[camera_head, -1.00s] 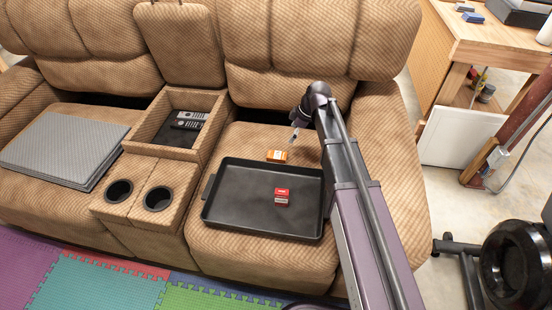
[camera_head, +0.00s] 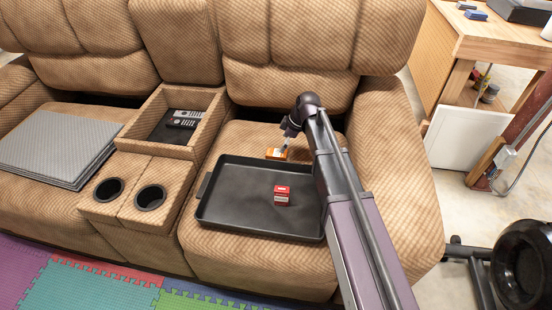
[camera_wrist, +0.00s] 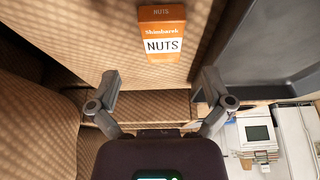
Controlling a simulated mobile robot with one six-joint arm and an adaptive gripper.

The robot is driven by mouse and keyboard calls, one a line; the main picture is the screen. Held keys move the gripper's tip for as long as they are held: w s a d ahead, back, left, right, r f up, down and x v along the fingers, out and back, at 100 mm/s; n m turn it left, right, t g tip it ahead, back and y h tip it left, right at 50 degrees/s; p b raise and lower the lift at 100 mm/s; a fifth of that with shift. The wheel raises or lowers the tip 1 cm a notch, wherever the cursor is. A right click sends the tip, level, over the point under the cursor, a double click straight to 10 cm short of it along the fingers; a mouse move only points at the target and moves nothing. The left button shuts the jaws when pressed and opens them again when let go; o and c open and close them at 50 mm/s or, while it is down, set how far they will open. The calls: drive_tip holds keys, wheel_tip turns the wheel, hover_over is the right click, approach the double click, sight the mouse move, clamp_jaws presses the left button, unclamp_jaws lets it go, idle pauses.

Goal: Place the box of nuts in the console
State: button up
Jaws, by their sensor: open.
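The orange box of nuts (camera_head: 275,154) lies on the right seat cushion, just behind the black tray. In the wrist view the box of nuts (camera_wrist: 163,34) shows its "NUTS" label, ahead of my fingers and roughly centred between them. My gripper (camera_head: 285,142) is right above the box in the head view, partly in front of it. In the wrist view my gripper (camera_wrist: 158,84) is open with nothing between its fingers. The console (camera_head: 158,138) is an open upholstered bin left of that seat, with dark remotes (camera_head: 184,119) inside.
The black tray (camera_head: 215,218) lies on the right seat and holds a small red box (camera_head: 282,196). Two cup holders (camera_head: 150,197) sit in front of the console bin. Grey flat panels (camera_head: 55,143) lie on the left seat. The right armrest (camera_head: 385,150) stands beside my arm.

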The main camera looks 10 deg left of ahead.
sight(277, 153)
drive_tip(key=shift+a+f, duration=0.1)
drive_tip(key=shift+f, duration=0.05)
idle(0.3)
drive_tip(key=shift+s+b+x, duration=0.2)
drive_tip(key=shift+b+x, duration=2.15)
drive_tip(key=shift+x, duration=0.2)
drive_tip(key=c, duration=1.3)
wheel_tip(277, 153, up, 10)
drive_tip(key=p, duration=1)
